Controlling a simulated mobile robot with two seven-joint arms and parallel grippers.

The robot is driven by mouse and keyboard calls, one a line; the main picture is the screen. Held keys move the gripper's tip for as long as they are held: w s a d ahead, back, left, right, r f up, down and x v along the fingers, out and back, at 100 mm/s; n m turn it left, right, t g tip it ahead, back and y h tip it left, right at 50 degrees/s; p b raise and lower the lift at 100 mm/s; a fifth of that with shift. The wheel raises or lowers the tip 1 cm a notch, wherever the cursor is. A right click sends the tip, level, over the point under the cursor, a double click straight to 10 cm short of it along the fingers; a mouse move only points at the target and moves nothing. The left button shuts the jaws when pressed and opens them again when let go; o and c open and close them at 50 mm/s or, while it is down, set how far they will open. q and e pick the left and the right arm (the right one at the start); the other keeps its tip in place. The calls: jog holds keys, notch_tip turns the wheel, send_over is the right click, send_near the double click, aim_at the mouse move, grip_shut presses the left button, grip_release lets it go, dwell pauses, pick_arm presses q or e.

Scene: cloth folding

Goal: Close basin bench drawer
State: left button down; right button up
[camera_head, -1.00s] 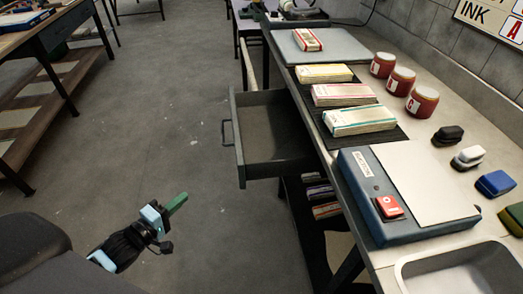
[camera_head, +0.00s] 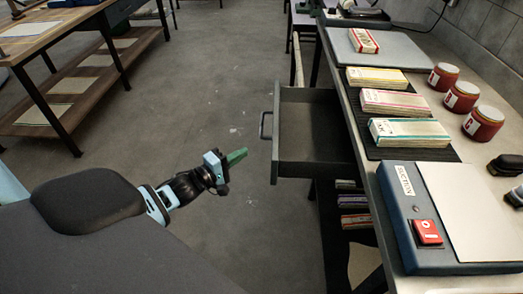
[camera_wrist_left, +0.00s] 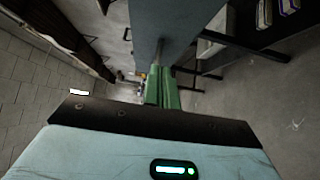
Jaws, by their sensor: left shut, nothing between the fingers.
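The drawer (camera_head: 277,140) of the basin bench is pulled out to the left from under the bench top. It is grey, looks empty, and has a dark handle (camera_head: 264,125) on its front. My left gripper (camera_head: 237,157) has green fingers, which are shut and empty. In the head view it is left of the drawer front and a little below the handle, with a gap of floor between. In the left wrist view the green fingers (camera_wrist_left: 162,88) are together, with a blue-grey panel (camera_wrist_left: 175,25) ahead. My right gripper is not in view.
The bench top carries a blue suction box (camera_head: 415,245), several banded paper stacks (camera_head: 395,102) and red jars (camera_head: 484,123). A shelf under the bench holds more stacks (camera_head: 353,203). Another table (camera_head: 90,20) stands at the left. The floor (camera_head: 200,80) between is clear.

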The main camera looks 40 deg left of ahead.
pick_arm(q)
jog(key=w+d, duration=0.4)
jog(key=w, duration=0.1)
jog(key=shift+w+d, duration=0.15)
jog(key=shift+w, duration=0.05)
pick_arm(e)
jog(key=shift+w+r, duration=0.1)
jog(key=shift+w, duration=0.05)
